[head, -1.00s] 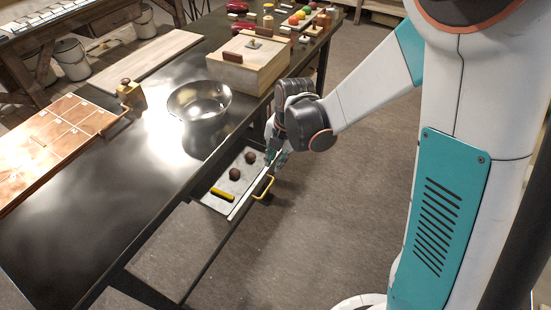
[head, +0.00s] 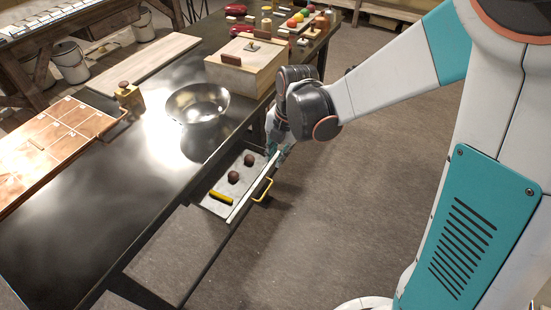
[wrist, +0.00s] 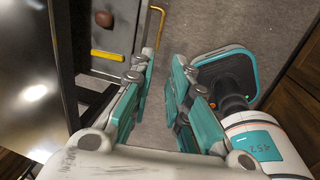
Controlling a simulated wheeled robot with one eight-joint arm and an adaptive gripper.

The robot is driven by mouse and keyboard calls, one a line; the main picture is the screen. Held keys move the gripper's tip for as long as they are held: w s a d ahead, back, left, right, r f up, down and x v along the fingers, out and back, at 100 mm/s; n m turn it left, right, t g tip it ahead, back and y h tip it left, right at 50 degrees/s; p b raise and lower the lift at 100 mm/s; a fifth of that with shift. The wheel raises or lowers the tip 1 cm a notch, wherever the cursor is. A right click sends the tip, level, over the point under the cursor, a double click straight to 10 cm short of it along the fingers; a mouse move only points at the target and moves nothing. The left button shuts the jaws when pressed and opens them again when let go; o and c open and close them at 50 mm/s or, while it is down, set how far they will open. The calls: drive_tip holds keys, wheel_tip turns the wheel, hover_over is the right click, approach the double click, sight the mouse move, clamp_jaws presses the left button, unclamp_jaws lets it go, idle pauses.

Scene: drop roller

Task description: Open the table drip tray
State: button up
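The drip tray (head: 213,208) is a shallow grey drawer, pulled well out from under the dark table (head: 120,225). It has a pale front edge and a yellow handle (head: 262,189). Two dark brown balls (head: 249,160) and a yellow bar (head: 221,198) lie in it. My gripper (head: 278,152) is at the far end of the tray's front, beyond the handle. In the wrist view my gripper (wrist: 160,92) has its fingers apart with floor showing between them. The handle (wrist: 160,22) is ahead of them, not gripped. Contact between the left finger and the tray front is unclear.
A metal bowl (head: 197,103), a wooden box (head: 243,72) and a copper-coloured board (head: 40,155) stand on the table. A grey panel (head: 176,254) lies beside the tray. Floor (head: 330,220) on the tray's right is open. My base shows in the wrist view.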

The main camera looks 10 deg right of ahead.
wheel_tip(320, 180, up, 8)
drive_tip(key=s+d, duration=0.1)
drive_tip(key=shift+d+r, duration=0.1)
idle(0.3)
